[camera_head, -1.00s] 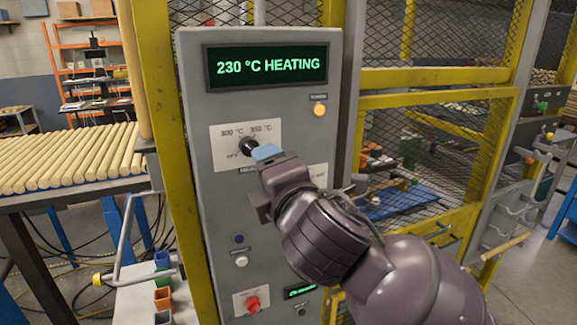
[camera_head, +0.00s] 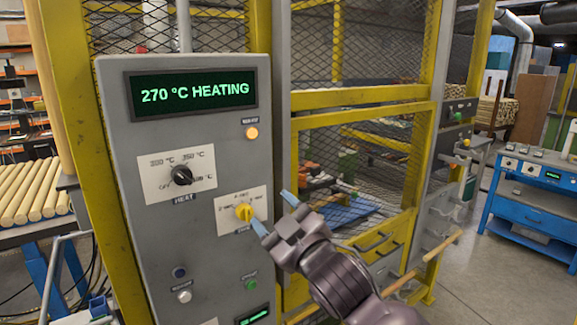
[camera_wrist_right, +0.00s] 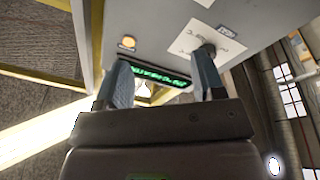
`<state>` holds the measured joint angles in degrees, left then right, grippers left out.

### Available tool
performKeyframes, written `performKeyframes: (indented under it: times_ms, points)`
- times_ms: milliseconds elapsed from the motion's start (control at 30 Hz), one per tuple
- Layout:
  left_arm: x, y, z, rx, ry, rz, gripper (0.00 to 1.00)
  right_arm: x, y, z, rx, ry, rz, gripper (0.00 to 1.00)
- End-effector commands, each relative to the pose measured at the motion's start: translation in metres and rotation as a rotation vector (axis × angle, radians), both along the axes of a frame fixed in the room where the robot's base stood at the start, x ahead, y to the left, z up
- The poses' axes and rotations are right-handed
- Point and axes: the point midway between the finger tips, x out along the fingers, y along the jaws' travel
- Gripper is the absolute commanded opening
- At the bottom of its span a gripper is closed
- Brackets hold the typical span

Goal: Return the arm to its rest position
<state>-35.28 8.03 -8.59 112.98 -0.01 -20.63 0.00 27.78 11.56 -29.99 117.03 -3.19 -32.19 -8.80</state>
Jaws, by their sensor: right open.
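My right gripper (camera_head: 275,214) is open and empty in front of the grey control panel (camera_head: 120,230), just right of its yellow knob (camera_head: 244,212). Its two blue-grey fingers stand apart in the head view, and they also show spread in the right wrist view (camera_wrist_right: 165,85). The black heat knob (camera_head: 182,176) is up and left of the gripper. The panel's display (camera_head: 193,94) reads 270 °C HEATING. My left gripper is not in view.
A yellow mesh cage (camera_head: 365,98) stands behind and right of the panel. A wooden handle bar (camera_head: 423,263) sticks out low at right. Wooden rods (camera_head: 28,192) lie on a rack at left. A blue workbench (camera_head: 530,205) stands at far right, with open floor before it.

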Motion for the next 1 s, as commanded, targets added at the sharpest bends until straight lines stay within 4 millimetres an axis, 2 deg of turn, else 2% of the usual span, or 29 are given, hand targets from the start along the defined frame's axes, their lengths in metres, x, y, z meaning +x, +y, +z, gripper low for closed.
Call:
performKeyframes:
  times_ms: [33,233,467,667,800,900,1000]
  points:
    - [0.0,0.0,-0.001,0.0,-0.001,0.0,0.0,0.004,-0.016,-0.022,0.043,0.05,-0.022,0.63]
    - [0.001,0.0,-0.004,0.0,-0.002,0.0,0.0,0.007,-0.079,-0.101,0.188,0.212,-0.113,0.63]
    - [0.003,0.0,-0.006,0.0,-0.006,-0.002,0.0,-0.016,-0.151,-0.199,0.295,0.381,-0.253,0.63]
    - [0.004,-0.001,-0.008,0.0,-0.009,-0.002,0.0,-0.062,-0.211,-0.285,0.324,0.525,-0.395,0.63]
    - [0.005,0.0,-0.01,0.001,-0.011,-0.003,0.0,-0.107,-0.249,-0.343,0.321,0.637,-0.499,0.63]
    - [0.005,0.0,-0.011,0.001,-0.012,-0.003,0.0,-0.146,-0.271,-0.38,0.314,0.715,-0.568,0.63]
    - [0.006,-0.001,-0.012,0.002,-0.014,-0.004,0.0,-0.182,-0.287,-0.408,0.305,0.782,-0.623,0.63]
